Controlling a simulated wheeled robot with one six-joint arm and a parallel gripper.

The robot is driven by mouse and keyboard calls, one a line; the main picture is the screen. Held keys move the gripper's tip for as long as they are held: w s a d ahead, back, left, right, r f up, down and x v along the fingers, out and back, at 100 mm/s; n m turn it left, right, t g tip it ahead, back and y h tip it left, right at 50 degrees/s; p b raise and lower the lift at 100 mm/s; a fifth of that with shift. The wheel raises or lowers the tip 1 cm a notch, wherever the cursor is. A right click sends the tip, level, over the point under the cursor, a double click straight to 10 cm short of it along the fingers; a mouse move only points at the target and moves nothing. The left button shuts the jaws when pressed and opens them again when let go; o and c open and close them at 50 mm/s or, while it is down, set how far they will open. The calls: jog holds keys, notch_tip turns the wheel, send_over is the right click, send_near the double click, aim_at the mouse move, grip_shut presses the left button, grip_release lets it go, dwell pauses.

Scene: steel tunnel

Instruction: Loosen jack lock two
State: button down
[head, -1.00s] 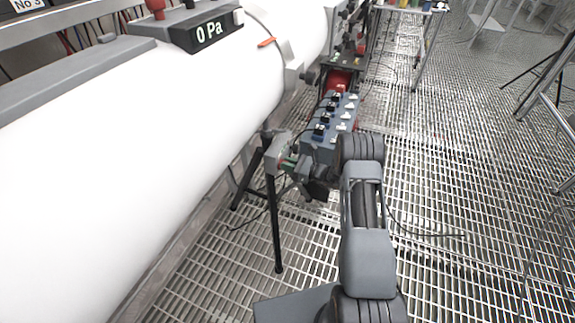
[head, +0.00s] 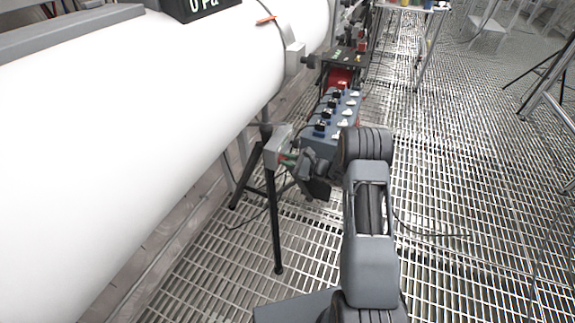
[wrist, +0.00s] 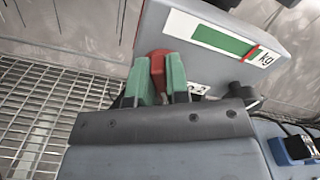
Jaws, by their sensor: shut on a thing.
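A small red lock lever (wrist: 157,62) stands up in front of a grey box (wrist: 215,45) in the wrist view. My gripper (wrist: 158,80) has its two green fingertips on either side of the lever, shut on it. The box's face has a green bar with a red mark and the letters "kg". In the head view the box (head: 275,150) sits on a black stand beside the white pipe. My gripper (head: 289,158) reaches it from the right; the lever is too small to make out there.
The white pipe (head: 150,120) fills the left side. A blue-grey switch box (head: 335,120) with several knobs lies just beyond my wrist. The black stand's legs (head: 274,220) rest on the floor grating. Open grating (head: 460,200) lies to the right.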

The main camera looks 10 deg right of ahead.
jog(key=n+b, duration=0.3)
jog(key=f+n+b, duration=0.1)
jog(key=n+b, duration=0.2)
jog(key=shift+s+a+b, duration=0.1)
jog(key=shift+s+b, duration=0.05)
jog(key=shift+b, duration=0.25)
jog(key=n+b, duration=0.2)
jog(key=b, duration=0.1)
jog(key=shift+n, duration=0.3)
jog(key=shift+r+n, duration=0.15)
jog(key=shift+n, duration=0.15)
jog(key=c, duration=1.1)
grip_release()
jog(key=p+v, duration=0.3)
jog(key=v, duration=1)
jog(key=shift+s+d, duration=0.3)
